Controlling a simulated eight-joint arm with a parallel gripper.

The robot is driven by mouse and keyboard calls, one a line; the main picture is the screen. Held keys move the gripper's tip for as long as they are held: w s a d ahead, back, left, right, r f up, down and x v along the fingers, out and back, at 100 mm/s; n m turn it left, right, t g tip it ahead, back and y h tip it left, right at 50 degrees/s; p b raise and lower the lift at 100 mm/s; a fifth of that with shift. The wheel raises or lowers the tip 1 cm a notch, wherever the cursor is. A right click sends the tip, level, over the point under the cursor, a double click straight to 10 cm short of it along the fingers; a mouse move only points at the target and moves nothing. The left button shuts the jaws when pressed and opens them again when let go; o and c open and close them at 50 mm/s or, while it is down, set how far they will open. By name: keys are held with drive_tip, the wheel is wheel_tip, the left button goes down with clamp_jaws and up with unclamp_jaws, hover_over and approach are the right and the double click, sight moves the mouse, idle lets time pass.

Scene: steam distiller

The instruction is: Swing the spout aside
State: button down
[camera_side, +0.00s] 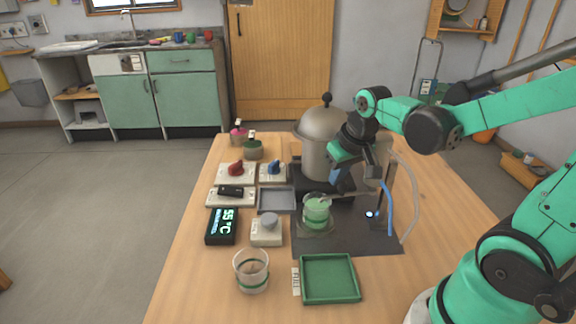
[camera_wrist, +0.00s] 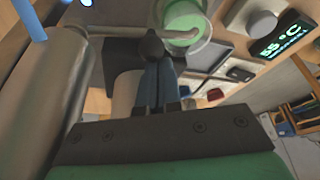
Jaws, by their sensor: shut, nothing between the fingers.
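The spout (camera_side: 350,195) is a thin grey tube whose end is over a glass of green liquid (camera_side: 316,212) in the side view. In the wrist view the curved spout (camera_wrist: 184,34) reaches the rim of the green glass (camera_wrist: 187,17). My gripper (camera_side: 335,177) is in front of the metal pot (camera_side: 318,152), a little above the spout. In the wrist view its dark blue fingers (camera_wrist: 155,72) are together and empty, beside a dark rounded part (camera_wrist: 150,46) near the spout. I cannot tell whether they touch it.
A grey upright cylinder (camera_wrist: 55,100) stands close to my gripper, and a blue hose (camera_side: 386,208) hangs by it. Several controls, a 55 °C display (camera_side: 221,227), a grey tray (camera_side: 277,199), a green tray (camera_side: 330,279) and a clear beaker (camera_side: 251,270) stand on the table.

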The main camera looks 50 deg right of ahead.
drive_tip(key=s+a+n+y, duration=0.2)
drive_tip(key=s+n, duration=0.4)
drive_tip(key=n, duration=0.4)
drive_tip(key=shift+y, duration=0.8)
drive_tip(key=shift+s+d, duration=0.1)
drive_tip(key=shift+s, duration=0.15)
drive_tip(key=shift+r, duration=0.1)
drive_tip(key=v, duration=0.9)
drive_tip(key=shift+d+r, duration=0.15)
drive_tip(key=shift+r, duration=0.3)
drive_tip(key=shift+w, duration=0.1)
